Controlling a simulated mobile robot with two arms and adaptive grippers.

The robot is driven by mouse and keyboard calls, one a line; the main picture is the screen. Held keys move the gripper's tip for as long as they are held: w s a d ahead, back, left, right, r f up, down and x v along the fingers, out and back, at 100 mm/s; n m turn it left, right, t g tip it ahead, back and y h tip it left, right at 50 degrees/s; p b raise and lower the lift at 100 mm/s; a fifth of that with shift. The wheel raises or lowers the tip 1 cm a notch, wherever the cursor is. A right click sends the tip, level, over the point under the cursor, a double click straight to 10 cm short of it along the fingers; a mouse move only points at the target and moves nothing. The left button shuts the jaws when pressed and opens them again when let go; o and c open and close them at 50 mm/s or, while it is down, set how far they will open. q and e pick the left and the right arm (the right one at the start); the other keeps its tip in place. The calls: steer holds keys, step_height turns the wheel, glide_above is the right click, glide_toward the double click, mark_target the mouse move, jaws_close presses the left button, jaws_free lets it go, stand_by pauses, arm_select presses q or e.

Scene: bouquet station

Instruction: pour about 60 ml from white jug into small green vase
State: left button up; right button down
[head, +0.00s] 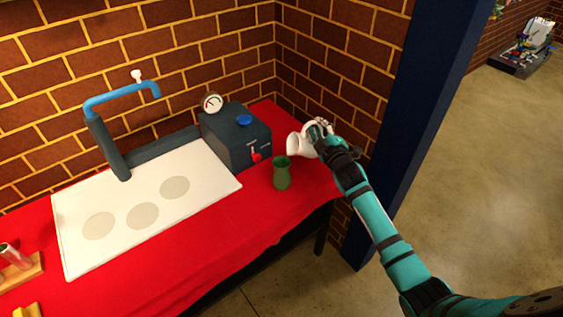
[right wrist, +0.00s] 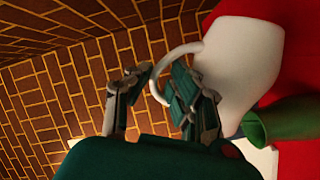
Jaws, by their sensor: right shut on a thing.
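The white jug (head: 297,145) is tilted, its mouth toward the left, above and slightly right of the small green vase. My right gripper (head: 319,130) is shut on the jug's handle, which shows between its fingers in the right wrist view (right wrist: 162,70). The white jug body (right wrist: 240,60) fills the upper right of that view. The small green vase (head: 282,175) stands upright on the red cloth; it also shows beside the jug in the right wrist view (right wrist: 285,121). No stream of liquid is visible, and the liquid level in either vessel cannot be seen. My left gripper is not in view.
A dark box (head: 235,140) with a red lever, blue cap and gauge stands left of the vase. A brick wall and a blue post (head: 410,130) are close behind the jug.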

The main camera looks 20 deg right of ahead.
steer(key=shift+a+r+n, duration=0.4)
steer(key=shift+r, duration=0.05)
stand_by(1.4)
steer(key=shift+s+a+r+n, duration=0.1)
steer(key=shift+a+r+n, duration=0.15)
steer(key=shift+a, duration=0.2)
steer(key=shift+d+f, duration=0.15)
steer(key=shift+d, duration=0.1)
steer(key=d+f+m, duration=0.2)
steer(key=d+m, duration=0.1)
steer(key=shift+f+m, duration=0.25)
steer(key=shift+f, duration=0.1)
steer(key=shift+w+d+f+m, duration=0.2)
steer(key=shift+d+f+m, duration=0.15)
steer(key=shift+f+m, duration=0.1)
steer(key=shift+d+f+m+g+y, duration=0.3)
steer(key=shift+d+f+m, duration=0.05)
steer(key=shift+f+m, duration=0.35)
steer(key=shift+d+f, duration=0.1)
stand_by(0.7)
